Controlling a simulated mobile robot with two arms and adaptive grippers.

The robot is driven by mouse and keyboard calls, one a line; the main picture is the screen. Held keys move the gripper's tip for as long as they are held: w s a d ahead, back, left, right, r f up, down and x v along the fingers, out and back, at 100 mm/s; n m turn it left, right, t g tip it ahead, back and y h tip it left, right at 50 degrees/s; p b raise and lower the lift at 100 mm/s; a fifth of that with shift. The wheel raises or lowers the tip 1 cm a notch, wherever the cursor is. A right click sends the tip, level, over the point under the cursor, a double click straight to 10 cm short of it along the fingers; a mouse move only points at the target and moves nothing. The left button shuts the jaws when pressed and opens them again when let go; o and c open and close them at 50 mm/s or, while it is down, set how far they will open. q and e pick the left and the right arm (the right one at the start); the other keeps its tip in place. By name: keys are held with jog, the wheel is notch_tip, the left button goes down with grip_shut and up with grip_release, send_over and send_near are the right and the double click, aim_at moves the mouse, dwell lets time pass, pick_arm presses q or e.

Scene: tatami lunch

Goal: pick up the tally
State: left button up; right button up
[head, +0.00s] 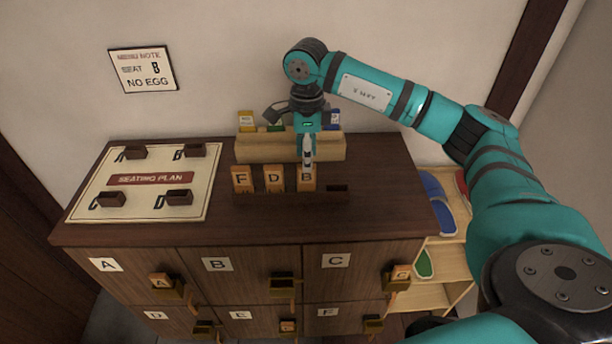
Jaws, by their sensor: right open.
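Three orange wooden tallies stand in a dark rack (255,199) on the cabinet top: one marked F (242,180), one marked D (274,179) and one marked B (307,182). My right gripper (307,166) points down at the top of the B tally. Its narrow fingers overlap that tally's upper edge in the picture, and I cannot tell whether they touch it. The gripper is open. The rack's right-hand slot (338,188) is empty. My left gripper is not in view.
A light wooden box (260,150) with small packets stands behind the rack. A seating plan board (90,205) with small dark holders lies at left. Lettered doors (220,285) are below, some bearing tallies. Shelves with slippers (436,204) stand at right. A note (143,69) hangs on the wall.

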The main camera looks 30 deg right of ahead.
aim_at(306, 178)
jog(key=shift+f, duration=0.9)
jog(key=shift+f+p, duration=0.2)
jog(key=shift+p, duration=0.1)
jog(key=shift+s+f+p, duration=0.1)
jog(key=shift+f+p, duration=0.2)
jog(key=shift+p, duration=0.1)
notch_tip(306, 178, down, 4)
jog(key=shift+r+p, duration=0.15)
jog(key=shift+p, duration=0.8)
jog(key=shift+f, duration=0.4)
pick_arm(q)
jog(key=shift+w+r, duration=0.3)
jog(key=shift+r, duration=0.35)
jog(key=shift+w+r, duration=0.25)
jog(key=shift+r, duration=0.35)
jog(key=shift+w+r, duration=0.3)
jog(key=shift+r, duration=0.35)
pick_arm(e)
jog(key=shift+a, duration=0.1)
grip_shut()
